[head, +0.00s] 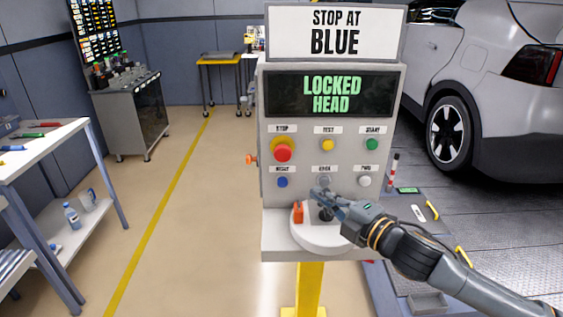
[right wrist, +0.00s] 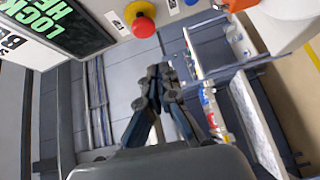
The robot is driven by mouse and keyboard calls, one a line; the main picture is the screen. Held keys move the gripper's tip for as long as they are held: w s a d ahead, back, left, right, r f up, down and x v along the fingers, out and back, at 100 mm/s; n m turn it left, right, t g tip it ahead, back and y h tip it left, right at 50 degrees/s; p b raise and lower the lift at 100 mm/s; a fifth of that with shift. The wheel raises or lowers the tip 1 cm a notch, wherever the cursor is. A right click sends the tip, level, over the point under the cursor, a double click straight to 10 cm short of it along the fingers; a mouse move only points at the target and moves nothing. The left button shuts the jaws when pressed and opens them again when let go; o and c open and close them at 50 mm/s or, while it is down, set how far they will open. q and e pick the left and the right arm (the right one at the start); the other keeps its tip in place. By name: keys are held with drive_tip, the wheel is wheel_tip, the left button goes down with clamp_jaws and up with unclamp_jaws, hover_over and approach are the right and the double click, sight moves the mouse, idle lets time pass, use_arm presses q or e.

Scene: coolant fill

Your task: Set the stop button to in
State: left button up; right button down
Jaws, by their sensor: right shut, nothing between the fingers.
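The stop button (head: 283,152) is a red mushroom head on a yellow ring, at the upper left of the button rows on a grey control panel (head: 391,155). It also shows at the top of the right wrist view (right wrist: 142,20), where it stands out from the panel. My right gripper (head: 318,193) is shut and empty, in front of the panel's lower part, below and to the right of the stop button. In the right wrist view its closed fingers (right wrist: 158,75) are apart from the button. My left gripper is in neither view.
The panel screen (head: 331,94) reads "LOCKED HEAD" under a "STOP AT BLUE" sign (head: 334,32). Yellow (head: 328,145), green (head: 372,144), blue (head: 282,182) and white (head: 364,181) buttons sit near. A round white base with an orange part (head: 298,212) lies below my gripper. A car stands right.

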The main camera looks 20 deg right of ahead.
wheel_tip(320, 180, up, 2)
drive_tip(key=n, duration=0.1)
drive_tip(key=p, duration=0.5)
approach(277, 156)
drive_tip(key=a+x, duration=0.1)
drive_tip(key=x, duration=0.4)
drive_tip(key=shift+w+d+y, duration=0.35)
drive_tip(key=shift+d+y, duration=0.05)
drive_tip(key=shift+d, duration=0.1)
